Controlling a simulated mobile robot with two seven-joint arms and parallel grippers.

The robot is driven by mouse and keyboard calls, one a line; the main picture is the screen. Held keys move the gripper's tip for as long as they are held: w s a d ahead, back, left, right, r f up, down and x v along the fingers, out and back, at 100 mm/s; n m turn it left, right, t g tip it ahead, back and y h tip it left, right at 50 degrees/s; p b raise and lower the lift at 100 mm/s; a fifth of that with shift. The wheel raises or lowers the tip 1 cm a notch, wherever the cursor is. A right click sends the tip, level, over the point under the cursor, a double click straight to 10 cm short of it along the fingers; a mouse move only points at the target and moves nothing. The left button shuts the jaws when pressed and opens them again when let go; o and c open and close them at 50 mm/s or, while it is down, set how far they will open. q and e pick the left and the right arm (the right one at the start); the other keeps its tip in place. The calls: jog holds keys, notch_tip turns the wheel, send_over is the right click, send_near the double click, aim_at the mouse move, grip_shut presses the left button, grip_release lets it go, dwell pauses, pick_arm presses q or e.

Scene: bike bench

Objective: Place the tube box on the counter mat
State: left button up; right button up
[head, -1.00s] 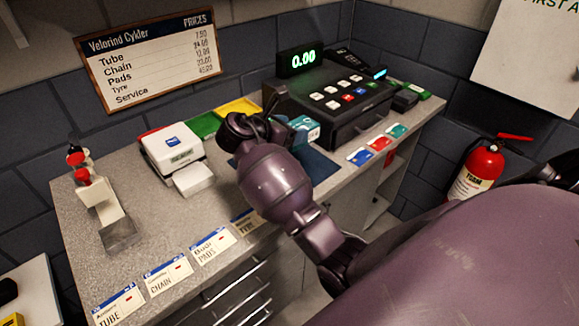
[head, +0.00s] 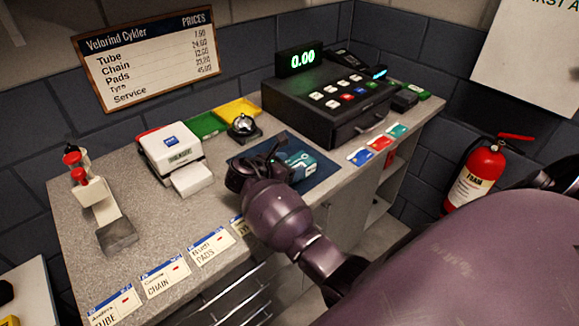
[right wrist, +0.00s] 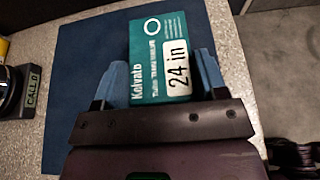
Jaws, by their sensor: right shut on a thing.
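The tube box (right wrist: 160,60) is teal with a white "24 in" label and lies between the two fingers of my right gripper (right wrist: 160,85) in the right wrist view. In the head view the tube box (head: 302,163) shows just beyond my right gripper (head: 280,162), over the dark blue counter mat (head: 322,178). The mat (right wrist: 75,60) lies behind the box in the right wrist view. My right gripper is shut on the box. I cannot tell whether the box touches the mat. My left gripper is not in view.
A black cash register (head: 325,105) stands behind the mat, and a call bell (head: 243,127) is at its left.

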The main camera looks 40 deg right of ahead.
dwell(0.3)
jog(key=o, duration=1)
jog(key=shift+a+r, duration=0.15)
jog(key=v, duration=1.1)
jog(key=shift+a+r, duration=0.1)
jog(key=shift+a, duration=0.3)
